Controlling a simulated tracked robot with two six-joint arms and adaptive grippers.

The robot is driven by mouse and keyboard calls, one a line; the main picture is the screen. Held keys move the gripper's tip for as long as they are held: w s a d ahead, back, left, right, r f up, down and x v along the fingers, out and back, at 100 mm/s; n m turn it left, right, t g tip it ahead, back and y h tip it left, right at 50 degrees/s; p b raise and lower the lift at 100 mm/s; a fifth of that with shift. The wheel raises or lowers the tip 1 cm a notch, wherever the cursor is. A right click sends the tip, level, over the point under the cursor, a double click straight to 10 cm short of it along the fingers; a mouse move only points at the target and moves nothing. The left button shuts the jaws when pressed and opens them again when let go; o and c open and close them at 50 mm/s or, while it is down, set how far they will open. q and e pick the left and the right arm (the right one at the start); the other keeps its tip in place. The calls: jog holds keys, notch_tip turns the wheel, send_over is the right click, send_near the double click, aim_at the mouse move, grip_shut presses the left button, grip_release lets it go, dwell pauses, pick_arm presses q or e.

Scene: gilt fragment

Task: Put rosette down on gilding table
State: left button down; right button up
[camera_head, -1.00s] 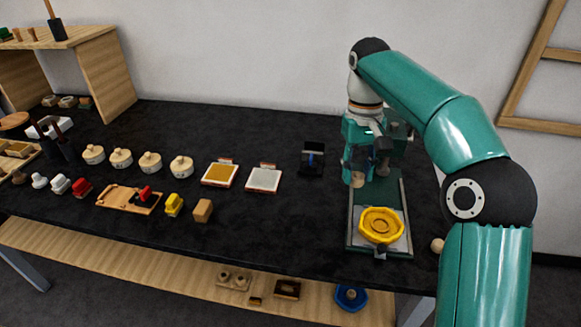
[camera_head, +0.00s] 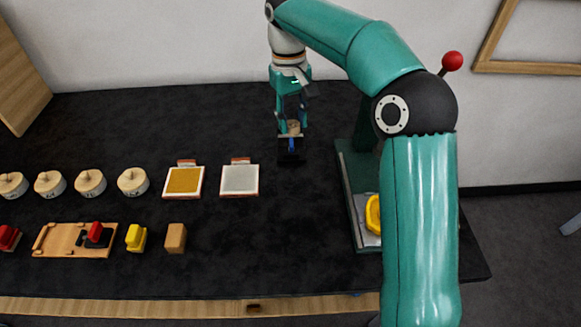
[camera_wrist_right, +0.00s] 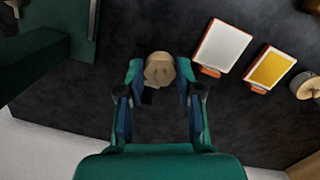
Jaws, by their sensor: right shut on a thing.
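My right gripper (camera_head: 291,120) hangs over the back middle of the black-topped table (camera_head: 230,240), pointing down. It is shut on a small tan wooden piece, which I take to be the rosette (camera_head: 291,129). In the right wrist view the rosette (camera_wrist_right: 159,70) shows as a round tan piece between the two fingers (camera_wrist_right: 159,88). A small black stand with a blue part (camera_head: 291,149) is just below the gripper in the head view. I cannot tell whether the rosette touches anything. My left gripper is not in view.
A gold pad (camera_head: 183,182) and a pale pad (camera_head: 240,180) lie left of the gripper. Several round wooden pots (camera_head: 132,181) stand further left. A green-based fixture (camera_head: 352,190) with a yellow dish (camera_head: 373,214) is at right, partly behind my arm. The table's front middle is clear.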

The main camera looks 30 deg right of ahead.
aim_at(291, 121)
notch_tip(291, 121, down, 16)
jog(key=shift+d+r, duration=0.15)
jog(key=shift+r, duration=0.1)
jog(key=shift+f, duration=0.1)
jog(key=o, duration=1)
jog(key=shift+o, duration=0.2)
jog(key=r, duration=0.4)
jog(key=w+r, duration=0.1)
jog(key=r, duration=0.7)
jog(key=shift+w+d+r, duration=0.1)
jog(key=shift+w, duration=0.05)
